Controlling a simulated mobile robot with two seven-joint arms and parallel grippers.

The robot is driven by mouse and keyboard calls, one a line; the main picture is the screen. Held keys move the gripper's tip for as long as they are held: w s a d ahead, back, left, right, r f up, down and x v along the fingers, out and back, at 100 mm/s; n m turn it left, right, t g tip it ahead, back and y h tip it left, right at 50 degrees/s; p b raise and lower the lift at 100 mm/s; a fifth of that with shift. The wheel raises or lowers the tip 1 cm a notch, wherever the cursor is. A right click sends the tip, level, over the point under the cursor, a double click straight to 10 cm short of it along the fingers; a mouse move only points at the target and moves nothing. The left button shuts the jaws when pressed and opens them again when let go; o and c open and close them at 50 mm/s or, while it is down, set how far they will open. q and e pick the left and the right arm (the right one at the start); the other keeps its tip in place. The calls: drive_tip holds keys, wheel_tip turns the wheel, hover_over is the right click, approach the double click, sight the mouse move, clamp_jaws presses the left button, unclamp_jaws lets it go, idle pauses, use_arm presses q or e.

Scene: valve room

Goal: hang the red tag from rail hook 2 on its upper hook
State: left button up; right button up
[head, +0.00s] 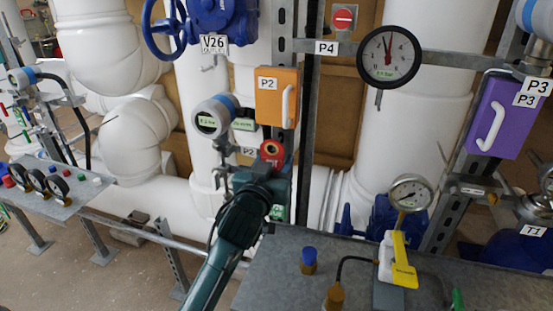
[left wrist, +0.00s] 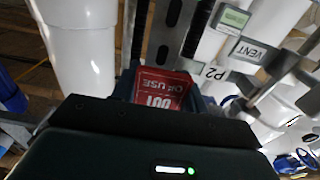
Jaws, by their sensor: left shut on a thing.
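My left gripper (head: 268,164) is shut on the red tag (head: 271,152), holding it in front of the vertical strut below the orange P2 box (head: 277,96). The tag also shows in the left wrist view (left wrist: 160,88), its white "OUT OF USE" lettering upside down. The gripper body hides part of the tag. I cannot tell whether the tag touches a hook; no hook is clear at the tag. My right gripper is not in view.
A blue-ringed gauge (head: 211,119) and pipework stand close left of the gripper. A round red sign (head: 343,17) is above the P4 label (head: 326,48). The grey bench (head: 285,260) at lower right carries a yellow-and-white device (head: 398,260).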

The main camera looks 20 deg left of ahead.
use_arm(q)
drive_tip(key=shift+s+f, duration=0.1)
drive_tip(key=shift+s, duration=0.7)
drive_tip(key=shift+s+p, duration=0.35)
drive_tip(key=shift+s, duration=0.2)
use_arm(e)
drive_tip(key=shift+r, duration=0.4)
use_arm(q)
drive_tip(key=shift+s, duration=0.2)
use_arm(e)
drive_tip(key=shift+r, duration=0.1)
